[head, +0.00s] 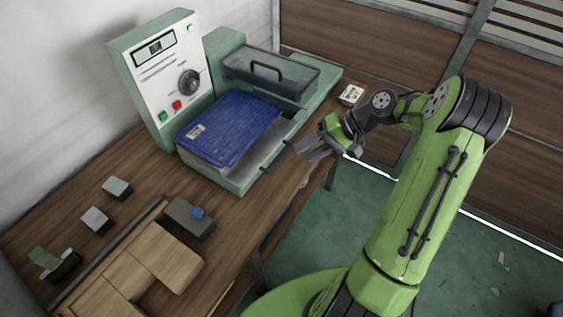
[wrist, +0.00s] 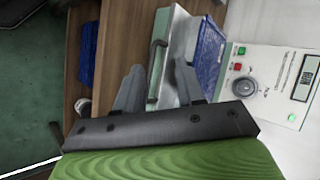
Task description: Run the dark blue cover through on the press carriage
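The dark blue cover (head: 225,130) lies flat on the press carriage (head: 238,175), with a pale label near its left corner. The press's clear hood (head: 270,75) with a dark handle stands behind the cover, at the far end of the carriage. The carriage has a dark bar handle (head: 277,157) at its front right side. My gripper (head: 312,150) is beside this handle, to its right, with its fingers pointing left. The cover also shows in the wrist view (wrist: 208,55), beyond the fingers.
The control panel (head: 160,70) with a dial, red and green buttons stands left of the carriage. A small white box (head: 351,94) lies at right.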

